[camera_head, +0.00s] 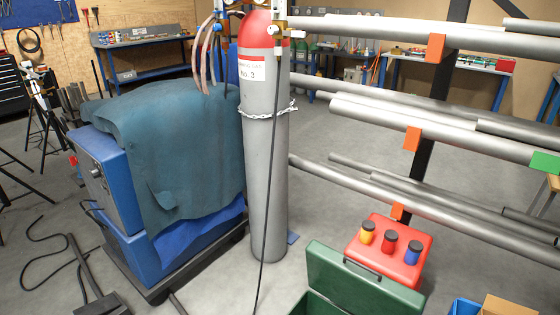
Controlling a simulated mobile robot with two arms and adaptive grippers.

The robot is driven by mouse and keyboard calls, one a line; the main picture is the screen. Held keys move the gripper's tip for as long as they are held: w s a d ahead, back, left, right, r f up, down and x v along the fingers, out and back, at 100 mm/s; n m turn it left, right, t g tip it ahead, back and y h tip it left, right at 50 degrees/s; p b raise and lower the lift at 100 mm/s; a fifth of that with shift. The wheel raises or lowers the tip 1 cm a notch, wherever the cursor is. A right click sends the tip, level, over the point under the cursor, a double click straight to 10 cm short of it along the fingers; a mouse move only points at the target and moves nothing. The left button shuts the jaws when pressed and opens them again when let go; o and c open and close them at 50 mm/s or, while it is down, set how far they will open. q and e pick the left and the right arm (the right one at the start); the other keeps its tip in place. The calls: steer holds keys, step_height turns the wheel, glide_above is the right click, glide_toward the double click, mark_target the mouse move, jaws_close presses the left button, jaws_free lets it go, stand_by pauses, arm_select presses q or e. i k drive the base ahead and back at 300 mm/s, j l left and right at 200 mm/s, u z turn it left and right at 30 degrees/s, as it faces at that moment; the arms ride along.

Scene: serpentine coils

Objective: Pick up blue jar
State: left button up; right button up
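The blue jar (412,253) has a dark lid and stands upright on the red box (366,262) at the lower right. It is the rightmost of three jars in a slanting row. A red jar (388,249) stands left of it, and a yellow jar (367,233) stands farther left; both have dark lids. Neither of my grippers shows in the head view, so their states and positions cannot be seen.
An open green toolbox (352,284) stands in front of the red box. A grey gas cylinder (266,180) with a red top stands to the left, beside a draped blue machine (106,180). Long pipes (440,208) on a rack run above and behind the jars.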

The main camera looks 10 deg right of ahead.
mark_target(415, 247)
steer(key=z, duration=1.45)
